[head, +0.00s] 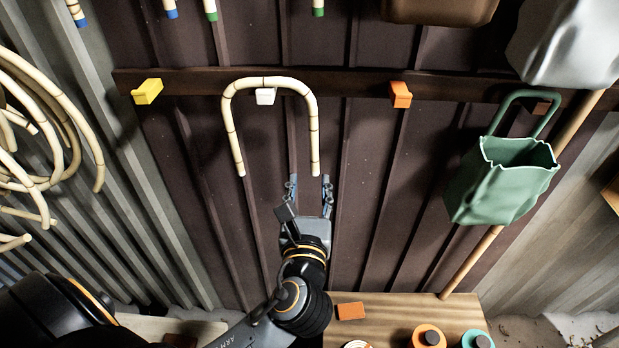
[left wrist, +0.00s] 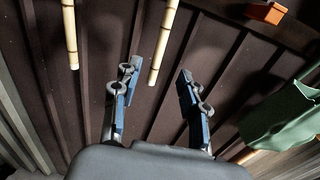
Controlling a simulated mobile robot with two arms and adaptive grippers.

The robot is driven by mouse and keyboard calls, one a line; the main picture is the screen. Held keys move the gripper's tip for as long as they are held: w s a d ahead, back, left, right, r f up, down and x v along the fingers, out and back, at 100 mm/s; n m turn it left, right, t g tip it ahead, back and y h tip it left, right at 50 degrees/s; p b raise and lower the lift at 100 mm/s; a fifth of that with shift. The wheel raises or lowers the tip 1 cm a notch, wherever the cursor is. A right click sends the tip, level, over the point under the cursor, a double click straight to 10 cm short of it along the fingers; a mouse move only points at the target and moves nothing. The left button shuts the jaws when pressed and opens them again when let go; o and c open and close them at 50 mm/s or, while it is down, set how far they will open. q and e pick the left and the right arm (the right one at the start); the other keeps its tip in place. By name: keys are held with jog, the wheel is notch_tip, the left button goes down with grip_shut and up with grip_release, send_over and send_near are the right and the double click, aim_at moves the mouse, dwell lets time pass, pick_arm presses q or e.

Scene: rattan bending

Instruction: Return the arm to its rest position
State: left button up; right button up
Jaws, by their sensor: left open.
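My left gripper (head: 308,186) is open and empty, in front of the dark ribbed wall. Its fingers also show in the left wrist view (left wrist: 157,90), spread apart. A bent U-shaped rattan piece (head: 270,83) hangs upside down over the white hook (head: 265,97) on the brown rail. Its right leg ends just above my left gripper, apart from the fingers as far as I can tell. In the left wrist view, the two rattan legs (left wrist: 164,40) hang ahead of the fingers. My right gripper is not in view.
A yellow hook (head: 147,91) and an orange hook (head: 400,95) sit on the rail (head: 340,82). A green bag (head: 505,180) hangs at right beside a wooden pole (head: 470,262). Rattan coils (head: 60,120) hang at left. A wooden bench (head: 390,308) with an orange block (head: 351,311) lies below.

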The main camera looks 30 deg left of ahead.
pick_arm(q)
jog(key=v, duration=0.6)
dwell(0.3)
jog(key=shift+f, duration=0.1)
dwell(0.4)
